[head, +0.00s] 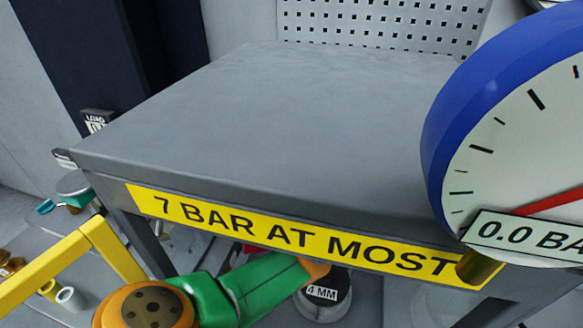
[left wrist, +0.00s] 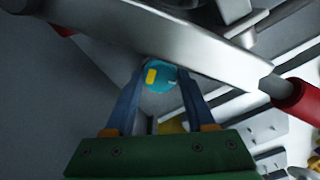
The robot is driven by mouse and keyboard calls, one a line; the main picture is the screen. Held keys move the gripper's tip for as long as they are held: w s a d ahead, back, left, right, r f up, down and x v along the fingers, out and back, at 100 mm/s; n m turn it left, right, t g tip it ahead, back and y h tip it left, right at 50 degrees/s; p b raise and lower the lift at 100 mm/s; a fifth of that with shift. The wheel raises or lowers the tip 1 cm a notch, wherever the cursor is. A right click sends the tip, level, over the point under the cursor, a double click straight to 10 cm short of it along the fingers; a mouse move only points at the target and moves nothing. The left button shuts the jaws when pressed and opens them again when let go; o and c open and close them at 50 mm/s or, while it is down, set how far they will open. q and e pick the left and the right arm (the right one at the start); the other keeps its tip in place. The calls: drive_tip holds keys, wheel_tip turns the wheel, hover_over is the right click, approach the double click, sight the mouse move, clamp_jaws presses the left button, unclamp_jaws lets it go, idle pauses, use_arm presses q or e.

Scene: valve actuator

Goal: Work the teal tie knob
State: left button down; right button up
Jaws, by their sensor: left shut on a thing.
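The teal knob (left wrist: 163,80), with a yellow mark on its face, shows in the left wrist view between the tips of two blue fingers. My left gripper (left wrist: 160,84) is shut on it. A grey metal bar passes across the view just above and hides part of the area around the knob. In the head view my green and orange left arm comes in at the bottom, and its fingers and the held knob are hidden there. My right gripper is in neither view.
A grey table (head: 260,120) with a bare top carries a yellow "7 BAR AT MOST" sign (head: 300,235). A blue-rimmed gauge (head: 440,140) reads 0.0 BAR. A "4 MM" label (head: 322,293) sits below. The grey bar (left wrist: 170,45) has a red end grip (left wrist: 298,96).

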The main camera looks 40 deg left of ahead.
use_arm(q)
drive_tip(key=m, duration=0.3)
drive_tip(key=shift+m, duration=1.2)
drive_tip(key=shift+r, duration=0.1)
drive_tip(key=c, duration=0.5)
unclamp_jaws()
wheel_tip(320, 180, up, 7)
drive_tip(key=shift+b, duration=0.55)
drive_tip(key=shift+a, duration=0.1)
